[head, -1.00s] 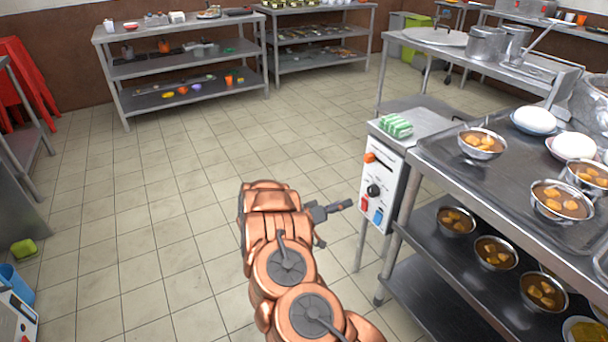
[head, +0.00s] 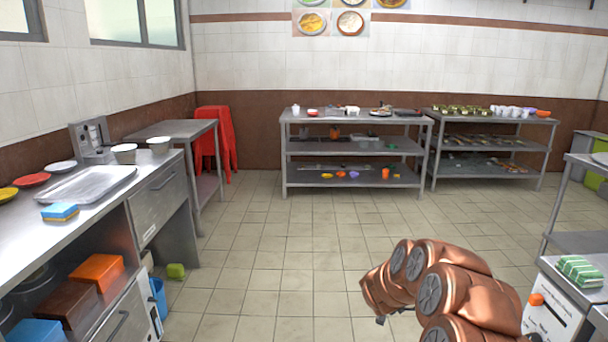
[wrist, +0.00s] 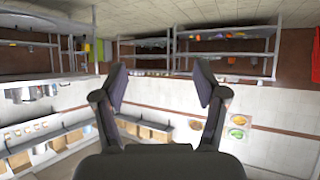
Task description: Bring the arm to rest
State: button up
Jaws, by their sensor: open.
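My arm, copper-coloured, is folded at the lower right of the head view. My gripper is mostly hidden behind the arm there; only a small dark part shows below the arm's left end. In the wrist view my gripper (wrist: 159,85) is open, its two dark fingers spread wide with nothing between them. That view looks across the room upside down, with shelves and white wall beyond the fingers. The gripper touches nothing that I can see.
A white control box (head: 560,300) with an orange knob stands right of my arm, a green-striped cloth (head: 580,270) on top. A steel counter (head: 60,215) runs along the left. Steel shelves (head: 352,158) stand at the back. The tiled floor (head: 270,250) between is clear.

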jog(key=s+a+r+n+y, duration=0.3)
jog(key=a+r+y, duration=0.35)
jog(key=a, duration=0.65)
jog(key=s+a+r+n+g+y, duration=0.2)
jog(key=s+a, duration=0.2)
jog(key=s, duration=0.3)
jog(key=s+a+r+n+g+y, duration=0.1)
jog(key=s+a+r+y, duration=0.2)
jog(key=s, duration=0.5)
jog(key=s+d+g+h, duration=0.2)
jog(key=s+d+g, duration=0.1)
jog(key=s, duration=1)
jog(key=s+d+r+g+h, duration=0.1)
jog(key=s+d+g+h, duration=0.2)
jog(key=s, duration=1)
jog(key=s+d+g+h, duration=0.1)
jog(key=s+d+g, duration=0.3)
jog(key=s, duration=0.9)
notch_tip(320, 180, up, 23)
jog(key=t+p, duration=0.1)
jog(key=p, duration=2.1)
jog(key=shift+s+f, duration=0.2)
jog(key=shift+s, duration=0.05)
jog(key=shift+y, duration=0.25)
